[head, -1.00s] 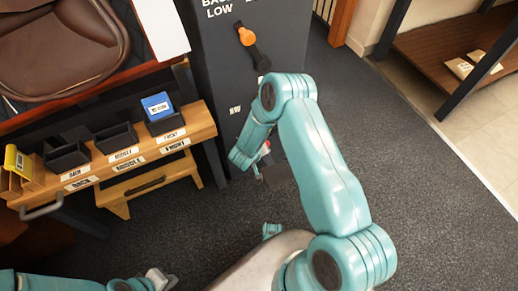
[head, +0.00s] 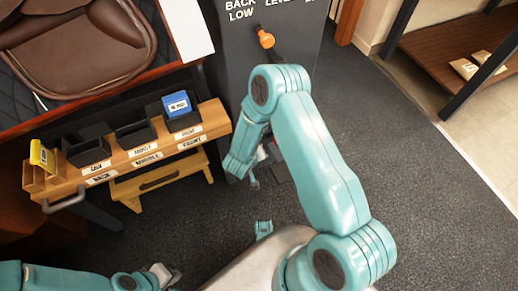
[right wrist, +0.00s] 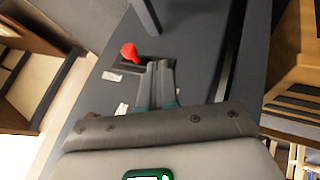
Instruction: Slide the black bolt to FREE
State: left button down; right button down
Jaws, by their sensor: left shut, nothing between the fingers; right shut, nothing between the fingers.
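A grey cabinet (head: 305,50) stands at the top middle of the head view. In the right wrist view, a red round knob (right wrist: 129,50) sits at a dark slot on the cabinet's grey face. I cannot make out the black bolt or the word FREE for certain. My right gripper (right wrist: 160,66) is shut and empty, with its fingertips close beside the red knob; I cannot tell whether they touch. In the head view my right arm hides much of the cabinet's lower front. My left gripper (head: 166,277) is shut and empty, low at the left, far from the cabinet.
An orange-ended lever (head: 266,40) is on the cabinet, under white lettering. A wooden bench (head: 215,117) with black bins (head: 135,134) and a blue box (head: 177,104) stands at left. Grey floor (head: 400,180) is clear at right.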

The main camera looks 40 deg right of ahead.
pick_arm(q)
jog(key=shift+d+r+p, duration=0.15)
jog(key=shift+r+p, duration=0.15)
jog(key=shift+r, duration=0.3)
pick_arm(e)
jog(key=v, duration=0.2)
jog(key=shift+s+a+r, duration=0.15)
jog(key=shift+s+r, duration=0.05)
jog(key=shift+r, duration=0.1)
pick_arm(q)
jog(key=shift+s, duration=0.1)
